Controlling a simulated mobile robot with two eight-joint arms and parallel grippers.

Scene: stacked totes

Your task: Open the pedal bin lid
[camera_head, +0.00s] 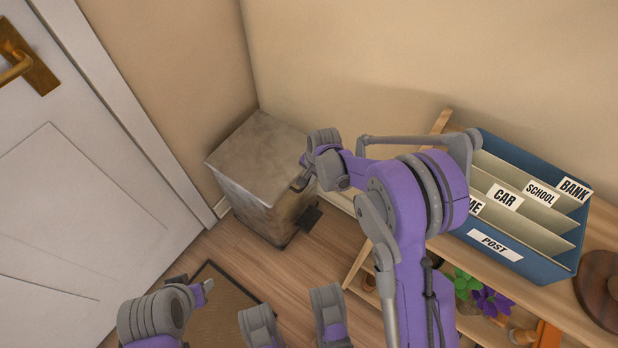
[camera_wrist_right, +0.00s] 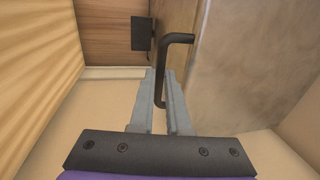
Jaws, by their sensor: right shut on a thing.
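The pedal bin (camera_head: 252,205) is a worn grey metal box standing in the corner by the door. Its lid (camera_head: 258,150) lies flat on top and looks closed. A black pedal (camera_head: 308,218) sticks out low on the bin's front; it also shows in the right wrist view (camera_wrist_right: 142,33). My right gripper (camera_head: 301,180) is at the lid's front edge. In the right wrist view, its grey fingers (camera_wrist_right: 164,100) are shut on the dark bar handle (camera_wrist_right: 178,38). My left gripper (camera_head: 205,287) is low at the left, apart from the bin; its jaws are unclear.
A white door (camera_head: 90,190) with a brass handle stands at the left. A brown mat (camera_head: 222,310) lies on the wooden floor. A wooden shelf at the right carries a blue letter sorter (camera_head: 490,240), with purple and green flowers below. Walls close off the bin's back and left.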

